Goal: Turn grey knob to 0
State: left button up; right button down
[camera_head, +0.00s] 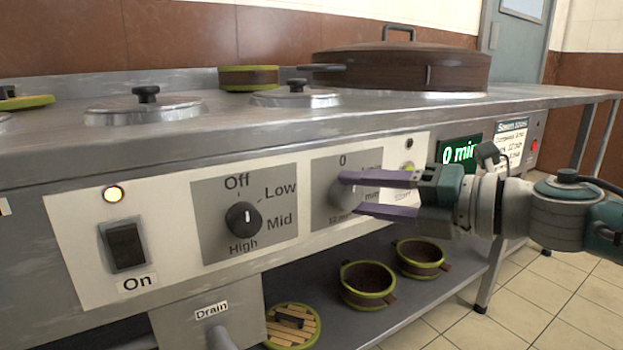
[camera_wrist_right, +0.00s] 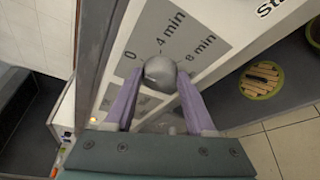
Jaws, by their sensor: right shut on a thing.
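The grey knob (camera_head: 336,193) sits on a dark grey dial plate (camera_head: 325,168) on the front panel, with 0 printed above it. In the right wrist view the round grey knob (camera_wrist_right: 160,71) lies between my two purple fingers, beside the marks 0, 4 min and 8 min. My right gripper (camera_head: 350,194) comes in from the right and is shut on the knob, one finger on each side. The fingers cover part of the dial, and I cannot tell where the knob points. A green display (camera_head: 458,151) reads 0 min. My left gripper is not in view.
A black knob (camera_head: 243,218) with Off, Low, Mid and High marks is to the left. A rocker switch (camera_head: 125,246) labelled On is further left, under a lit lamp (camera_head: 114,194). Green-rimmed bowls (camera_head: 368,285) stand on the shelf below. A large lidded pot (camera_head: 405,68) is on the counter.

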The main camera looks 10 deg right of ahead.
jog(key=shift+n, duration=0.3)
jog(key=shift+p, duration=0.3)
jog(key=shift+c, duration=1.2)
grip_release()
